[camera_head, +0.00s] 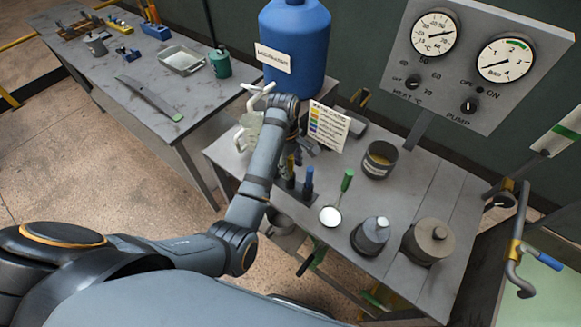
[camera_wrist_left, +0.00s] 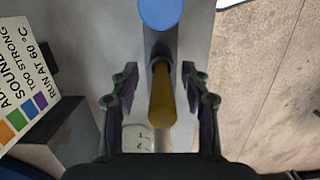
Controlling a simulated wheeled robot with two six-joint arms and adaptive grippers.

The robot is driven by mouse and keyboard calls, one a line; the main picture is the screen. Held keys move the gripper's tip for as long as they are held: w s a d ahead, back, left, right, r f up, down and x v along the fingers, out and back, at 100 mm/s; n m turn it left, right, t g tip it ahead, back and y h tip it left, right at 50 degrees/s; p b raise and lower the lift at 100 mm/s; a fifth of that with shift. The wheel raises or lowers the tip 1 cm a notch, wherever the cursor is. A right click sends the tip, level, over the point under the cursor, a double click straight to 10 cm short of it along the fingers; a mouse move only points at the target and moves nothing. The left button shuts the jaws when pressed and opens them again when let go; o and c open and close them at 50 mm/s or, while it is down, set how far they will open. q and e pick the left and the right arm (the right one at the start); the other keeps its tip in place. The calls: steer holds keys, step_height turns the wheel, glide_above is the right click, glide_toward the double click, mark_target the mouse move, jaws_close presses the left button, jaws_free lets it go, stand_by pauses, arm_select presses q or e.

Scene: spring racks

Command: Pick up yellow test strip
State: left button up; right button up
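The yellow test strip (camera_wrist_left: 163,96) stands in the left wrist view between the two fingers of my left gripper (camera_wrist_left: 161,98). Gaps show on both sides, so the gripper is open around it and not closed on it. A grey holder with a blue-topped item (camera_wrist_left: 158,12) is just beyond the strip. In the head view a bit of the yellow strip (camera_head: 290,166) shows below my left gripper (camera_head: 292,150), whose fingers are mostly hidden by the arm. My right gripper is not in view.
A colour chart card (camera_head: 328,126) stands close beside the gripper. A blue-topped item (camera_head: 308,180), a green-handled spoon (camera_head: 338,198), a grey pot (camera_head: 379,160) and two lidded grey vessels crowd the table. A large blue barrel (camera_head: 294,45) stands behind.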

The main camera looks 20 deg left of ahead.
arm_select(q)
steer(key=shift+s+r, duration=0.1)
steer(key=c, duration=0.9)
